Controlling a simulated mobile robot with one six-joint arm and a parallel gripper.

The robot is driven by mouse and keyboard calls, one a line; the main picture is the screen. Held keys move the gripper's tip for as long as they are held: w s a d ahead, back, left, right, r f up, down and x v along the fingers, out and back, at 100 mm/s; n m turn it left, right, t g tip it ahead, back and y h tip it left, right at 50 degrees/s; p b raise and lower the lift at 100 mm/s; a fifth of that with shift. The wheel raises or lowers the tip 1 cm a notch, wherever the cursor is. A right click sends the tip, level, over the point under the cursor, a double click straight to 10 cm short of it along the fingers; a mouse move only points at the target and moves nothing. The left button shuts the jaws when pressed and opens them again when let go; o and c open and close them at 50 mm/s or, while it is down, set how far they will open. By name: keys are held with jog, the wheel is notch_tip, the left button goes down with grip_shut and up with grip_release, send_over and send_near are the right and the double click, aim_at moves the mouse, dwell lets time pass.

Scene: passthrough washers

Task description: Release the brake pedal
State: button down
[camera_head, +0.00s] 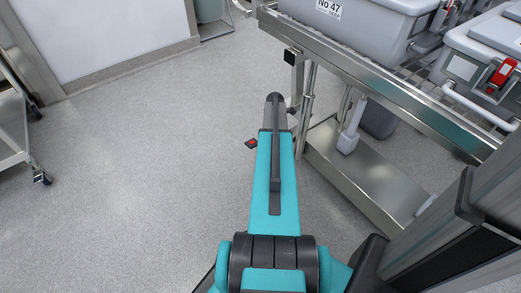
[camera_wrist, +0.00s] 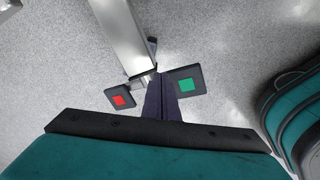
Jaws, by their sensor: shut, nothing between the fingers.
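The red-marked plate (camera_head: 251,144) also shows in the head view, left of my arm, low near the floor. My gripper (camera_wrist: 162,90) is shut and empty. Its dark fingers appear between the two plates, overlapping the green plate's left edge; I cannot tell whether they touch it. In the head view my arm hides the green plate and the fingertips.
A steel cart (camera_head: 380,82) with grey bins (camera_head: 365,25) stands on the right, close to my arm. Its lower shelf (camera_head: 365,175) is near the floor. A wheeled trolley (camera_head: 12,125) stands at the far left. The grey floor (camera_head: 150,170) on the left is clear.

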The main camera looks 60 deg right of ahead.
jog(key=shift+f+b, duration=0.3)
jog(key=shift+f, duration=0.9)
dwell(1.4)
dwell(0.3)
notch_tip(320, 180, up, 7)
jog(key=p, duration=0.5)
dwell(0.7)
jog(key=shift+w, duration=0.1)
dwell(0.4)
